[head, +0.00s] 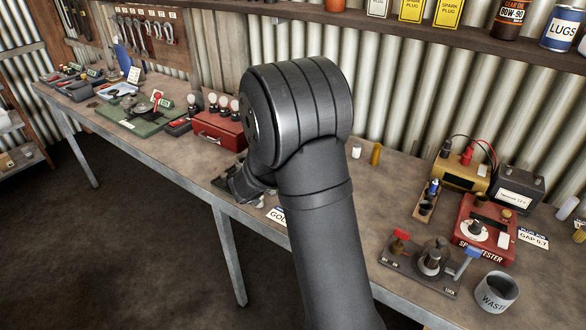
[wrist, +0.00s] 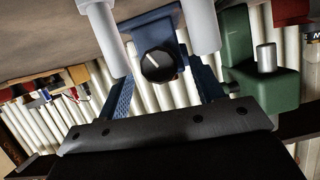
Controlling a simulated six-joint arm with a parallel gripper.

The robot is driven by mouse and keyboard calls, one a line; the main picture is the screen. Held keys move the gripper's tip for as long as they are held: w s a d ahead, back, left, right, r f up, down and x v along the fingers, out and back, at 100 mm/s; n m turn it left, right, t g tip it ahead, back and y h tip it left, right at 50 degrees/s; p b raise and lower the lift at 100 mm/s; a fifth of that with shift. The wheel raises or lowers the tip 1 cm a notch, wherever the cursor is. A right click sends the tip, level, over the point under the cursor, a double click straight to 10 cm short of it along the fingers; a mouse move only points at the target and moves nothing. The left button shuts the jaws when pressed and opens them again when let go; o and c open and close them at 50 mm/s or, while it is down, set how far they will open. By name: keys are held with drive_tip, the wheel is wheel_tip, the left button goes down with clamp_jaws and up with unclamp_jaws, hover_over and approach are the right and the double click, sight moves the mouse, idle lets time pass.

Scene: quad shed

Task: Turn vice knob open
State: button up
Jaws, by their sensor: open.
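The vice knob (wrist: 158,66) is a round black knob with a white line. It shows near the middle of the wrist view, against a blue body that looks like the vice (wrist: 148,30). My gripper (wrist: 161,57) is open, with one pale finger on the left of the knob and one on the right. Gaps show on both sides, so the fingers look apart from the knob. How far their tips reach past it is unclear.
A green block with a metal pin (wrist: 265,80) stands close on the right in the wrist view. In the head view, a red toolbox (head: 218,132) stands left of my arm. A red spark tester (head: 484,228) and a waste cup (head: 497,292) stand on the right.

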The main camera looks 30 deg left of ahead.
drive_tip(key=v, duration=1.6)
drive_tip(key=x, duration=1.7)
drive_tip(key=shift+w, duration=0.2)
drive_tip(key=shift+s, duration=0.1)
